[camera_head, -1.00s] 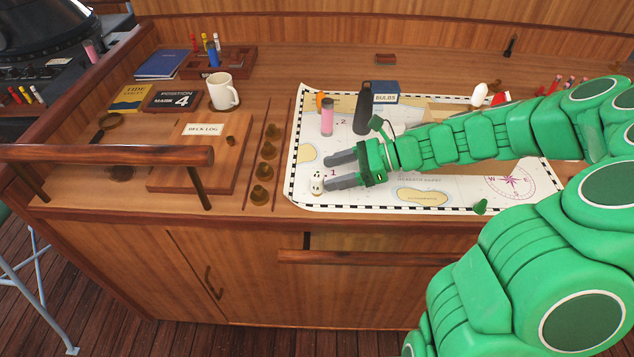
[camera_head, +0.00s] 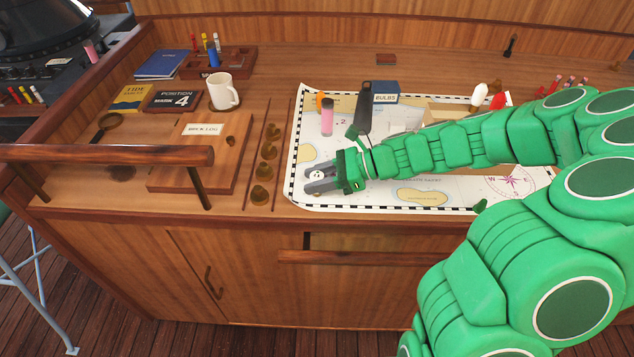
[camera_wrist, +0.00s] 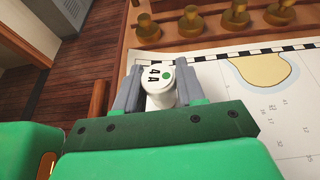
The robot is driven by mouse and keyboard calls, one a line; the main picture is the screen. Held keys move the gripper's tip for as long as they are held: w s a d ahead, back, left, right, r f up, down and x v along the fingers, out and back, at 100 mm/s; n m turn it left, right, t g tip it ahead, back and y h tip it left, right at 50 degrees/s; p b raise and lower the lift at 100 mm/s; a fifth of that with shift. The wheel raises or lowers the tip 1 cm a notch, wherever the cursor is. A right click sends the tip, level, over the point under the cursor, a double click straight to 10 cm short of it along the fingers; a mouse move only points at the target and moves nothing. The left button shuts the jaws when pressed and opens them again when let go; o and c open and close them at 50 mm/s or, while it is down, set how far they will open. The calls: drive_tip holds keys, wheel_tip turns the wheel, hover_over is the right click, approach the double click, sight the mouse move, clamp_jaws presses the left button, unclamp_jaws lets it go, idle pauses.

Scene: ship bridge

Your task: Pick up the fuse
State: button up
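The fuse (camera_wrist: 160,88) is a small white cylinder with "4A" and a green dot on its end. It stands upright on the chart near the chart's left front corner. In the head view the fuse (camera_head: 318,175) shows between the two grey fingers of my gripper (camera_head: 319,178). In the wrist view the fingers of my gripper (camera_wrist: 156,86) lie on either side of it, spread apart. They look open around it; whether either touches it is not clear. The fuse's lower part is partly hidden by the gripper.
A pink cylinder (camera_head: 327,117) and a black bottle-like object (camera_head: 364,108) stand behind the gripper. Brass knobs (camera_head: 262,194) line the chart's left side. A deck log board (camera_head: 195,165), a white mug (camera_head: 223,91) and a wooden rail (camera_head: 105,154) are further left.

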drive_tip(key=shift+c, duration=1.1)
drive_tip(key=shift+r, duration=0.15)
